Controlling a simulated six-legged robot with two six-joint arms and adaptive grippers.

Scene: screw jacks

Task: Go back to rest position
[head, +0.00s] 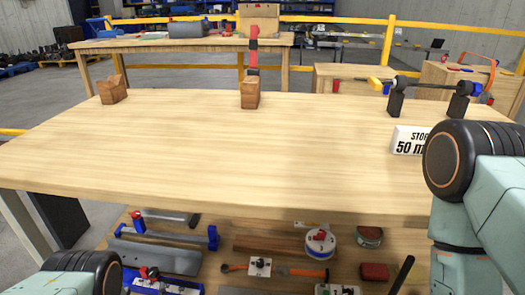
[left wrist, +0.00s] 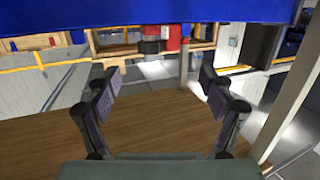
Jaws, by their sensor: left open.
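My left gripper (left wrist: 157,82) shows in the left wrist view with its two dark fingers spread apart and nothing between them. A brown wooden surface lies behind it in that view, and a blue band crosses the top. In the head view only a dark joint of my left arm shows at the bottom left, and its fingers are out of sight. My right arm fills the right edge of the head view, and its gripper is not seen. The wooden worktable (head: 180,150) lies in front of me, with its middle clear.
Wooden blocks stand at the back left (head: 112,90) and back middle (head: 250,95), the latter below a red-and-black upright part (head: 252,50). Black stands (head: 396,98) hold a bar at the back right. A white sign (head: 408,140) is beside my right arm. Tools lie on a lower shelf (head: 220,262).

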